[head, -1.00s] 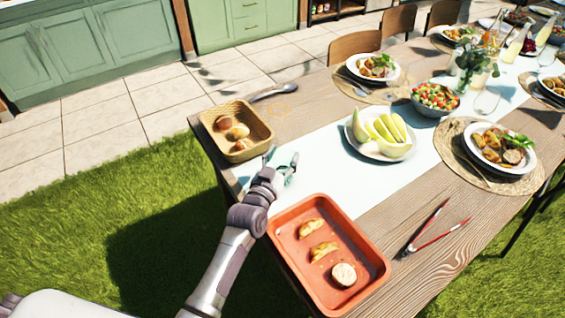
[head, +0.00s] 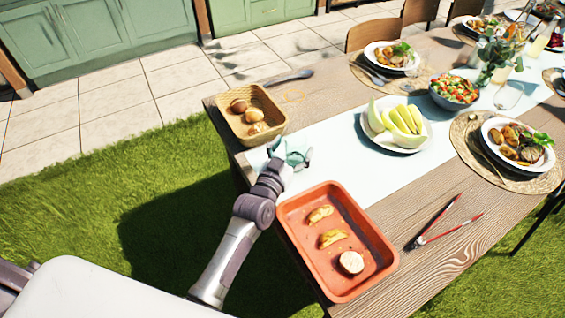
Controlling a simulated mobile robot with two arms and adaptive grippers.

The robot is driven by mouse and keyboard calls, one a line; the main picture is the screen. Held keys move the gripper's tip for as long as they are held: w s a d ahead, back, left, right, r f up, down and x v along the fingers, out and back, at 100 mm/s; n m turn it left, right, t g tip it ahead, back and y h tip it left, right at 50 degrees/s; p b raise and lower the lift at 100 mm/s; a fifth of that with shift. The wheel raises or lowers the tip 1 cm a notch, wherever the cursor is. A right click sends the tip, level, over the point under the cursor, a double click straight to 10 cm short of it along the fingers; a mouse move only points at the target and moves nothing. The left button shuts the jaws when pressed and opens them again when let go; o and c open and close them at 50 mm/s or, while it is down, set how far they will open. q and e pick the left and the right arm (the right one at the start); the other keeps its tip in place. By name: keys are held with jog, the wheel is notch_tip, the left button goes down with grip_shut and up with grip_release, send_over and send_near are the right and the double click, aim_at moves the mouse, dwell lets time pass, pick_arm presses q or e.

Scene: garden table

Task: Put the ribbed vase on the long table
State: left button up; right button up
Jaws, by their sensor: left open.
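The long table (head: 470,235) is wooden with a pale runner and fills the right of the head view. My left gripper (head: 290,155) is open, above the table's near left end, between the bread basket and the red tray. A small teal-green shape (head: 296,157) shows between its fingers; I cannot tell whether it is the ribbed vase or part of the gripper. A clear glass vase with green leaves (head: 490,72) stands farther back on the table; I cannot make out ribs on it. My right gripper is not in view.
Near the gripper are a basket of rolls (head: 270,100), a red tray with food (head: 290,220) and a plate of melon (head: 372,137). Red-handled tongs (head: 440,225) lie to the right.

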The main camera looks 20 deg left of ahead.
pick_arm(q)
jog(key=s+a, duration=0.1)
jog(key=s, duration=0.8)
jog(key=shift+s+a, duration=0.3)
jog(key=shift+s, duration=0.1)
